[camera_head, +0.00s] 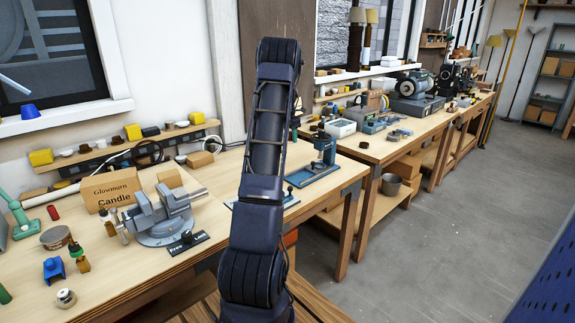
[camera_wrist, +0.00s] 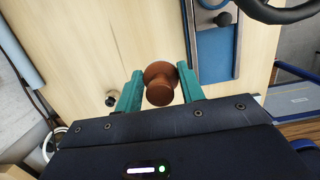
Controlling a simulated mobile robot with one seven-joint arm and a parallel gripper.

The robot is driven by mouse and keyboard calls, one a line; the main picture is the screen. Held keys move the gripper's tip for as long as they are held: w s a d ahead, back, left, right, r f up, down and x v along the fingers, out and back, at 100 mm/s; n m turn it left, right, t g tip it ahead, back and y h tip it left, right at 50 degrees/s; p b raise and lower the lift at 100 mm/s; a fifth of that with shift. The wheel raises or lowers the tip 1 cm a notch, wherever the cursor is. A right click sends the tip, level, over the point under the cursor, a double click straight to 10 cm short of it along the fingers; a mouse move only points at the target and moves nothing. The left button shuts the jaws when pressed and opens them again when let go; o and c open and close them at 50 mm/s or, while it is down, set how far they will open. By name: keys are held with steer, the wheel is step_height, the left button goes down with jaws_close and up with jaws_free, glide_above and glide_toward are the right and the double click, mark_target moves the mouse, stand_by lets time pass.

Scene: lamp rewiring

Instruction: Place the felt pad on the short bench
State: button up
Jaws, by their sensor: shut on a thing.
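My gripper (camera_wrist: 160,71) shows in the wrist view as two teal fingers. They are shut on a brown, round, knob-shaped thing (camera_wrist: 160,92) with a wider disc behind it. I cannot tell whether this is the felt pad or its handle. Below it is a pale wooden bench top (camera_wrist: 85,30). In the head view my arm hides the gripper and what it holds. The near bench (camera_head: 225,190) carries a grey vise, and another wooden bench (camera_head: 375,148) adjoins it farther right. I cannot tell which one is the short bench.
A blue press (camera_head: 322,165) stands on the near bench's far part; a blue metal base (camera_wrist: 215,45) shows close to my right finger. The vise (camera_head: 165,220), a Candle box (camera_head: 112,190) and small jars crowd the left. The grey floor (camera_head: 440,230) at right is clear.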

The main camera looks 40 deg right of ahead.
mark_target(291, 168)
step_height(291, 168, down, 15)
steer(key=shift+r, duration=0.15)
stand_by(0.4)
steer(key=o, duration=0.9)
steer(key=shift+o, duration=0.2)
